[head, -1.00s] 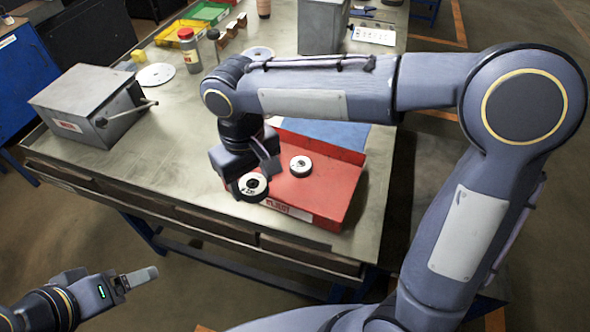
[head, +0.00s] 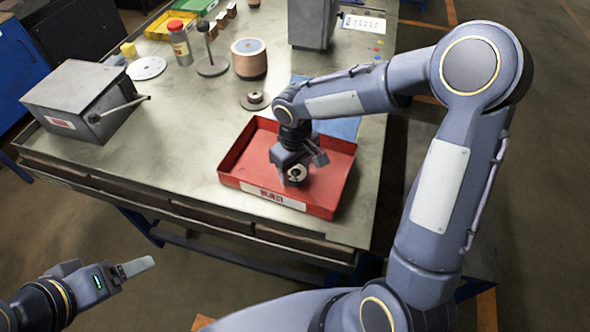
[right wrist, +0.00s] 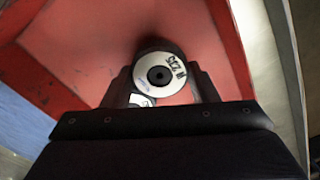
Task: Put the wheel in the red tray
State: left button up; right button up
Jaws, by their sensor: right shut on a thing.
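The red tray (head: 335,195) lies near the front right of the workbench and also shows in the right wrist view (right wrist: 90,45). My right gripper (head: 297,176) is inside the tray's outline, pointing down, shut on a small wheel (right wrist: 165,72) with a dark rim and a white printed face. The wheel sits between the two fingers; whether it touches the tray floor I cannot tell. Part of another white face (right wrist: 140,100) shows beside it, mostly hidden. My left gripper (head: 135,267) is apart from the bench at lower left; its finger gap is unclear.
A grey box with a lever (head: 85,100) stands at the bench's left. Behind the tray are a dark disc (head: 255,100), a brown cylinder (head: 249,62), a spindle stand (head: 211,66) and a red-capped bottle (head: 180,45). The bench left of the tray is clear.

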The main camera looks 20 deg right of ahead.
jog(key=shift+f, duration=0.4)
jog(key=shift+f, duration=0.15)
jog(key=o, duration=1)
